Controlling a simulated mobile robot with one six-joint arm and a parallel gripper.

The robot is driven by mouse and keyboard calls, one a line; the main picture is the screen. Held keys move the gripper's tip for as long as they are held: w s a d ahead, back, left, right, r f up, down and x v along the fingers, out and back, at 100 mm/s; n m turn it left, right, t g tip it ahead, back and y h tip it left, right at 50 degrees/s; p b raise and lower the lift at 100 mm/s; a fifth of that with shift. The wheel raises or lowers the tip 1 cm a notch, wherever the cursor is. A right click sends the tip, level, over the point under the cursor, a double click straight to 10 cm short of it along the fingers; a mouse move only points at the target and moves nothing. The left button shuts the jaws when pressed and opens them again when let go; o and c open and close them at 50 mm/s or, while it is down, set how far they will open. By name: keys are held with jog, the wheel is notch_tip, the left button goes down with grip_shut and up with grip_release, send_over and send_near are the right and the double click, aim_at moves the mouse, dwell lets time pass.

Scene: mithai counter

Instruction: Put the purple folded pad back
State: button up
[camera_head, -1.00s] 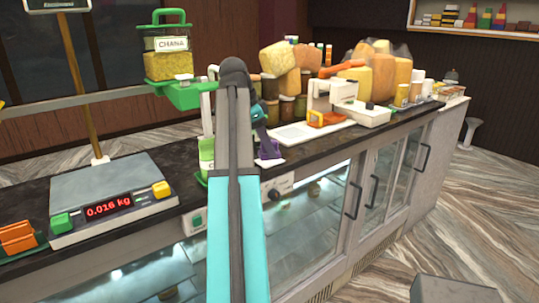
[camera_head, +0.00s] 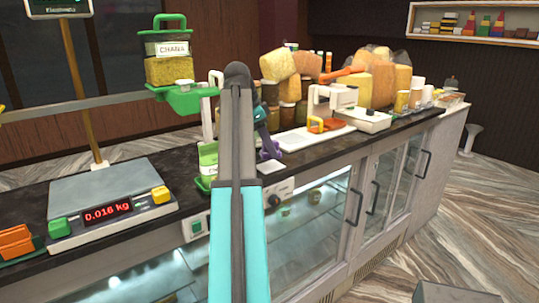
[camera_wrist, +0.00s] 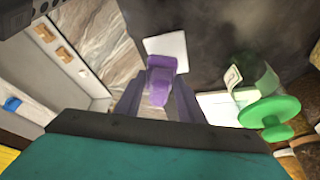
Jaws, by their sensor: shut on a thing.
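The purple folded pad (camera_wrist: 161,80) sits between the two fingers of my gripper (camera_wrist: 158,92) in the wrist view, and the gripper is shut on it. A white square (camera_wrist: 167,50) lies on the dark counter just beyond the pad in that view. In the head view the purple pad (camera_head: 269,149) shows just right of my arm, close above the white square (camera_head: 271,165). My arm hides part of the gripper there. I cannot tell whether the pad touches the square.
A scale (camera_head: 108,198) reading 0.016 kg stands at the left. A green stand (camera_head: 186,100) holds a CHANA jar (camera_head: 167,62). A white machine (camera_head: 345,110) and blocks of sweets (camera_head: 375,80) stand to the right. The counter's front edge (camera_head: 330,161) is close.

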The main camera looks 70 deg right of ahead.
jog(key=shift+w+d, duration=0.15)
jog(key=shift+d, duration=0.45)
jog(key=shift+a+f+p, duration=0.15)
jog(key=shift+f+p, duration=0.5)
jog(key=shift+f, duration=0.2)
jog(key=shift+f+p, duration=0.35)
jog(key=shift+f, duration=0.6)
jog(key=shift+f, duration=0.2)
jog(key=o, duration=1)
jog(key=shift+r, duration=0.15)
jog(key=shift+b+v, duration=0.45)
jog(key=shift+v, duration=3)
jog(key=shift+p+v, duration=2.55)
jog(key=shift+p, duration=0.15)
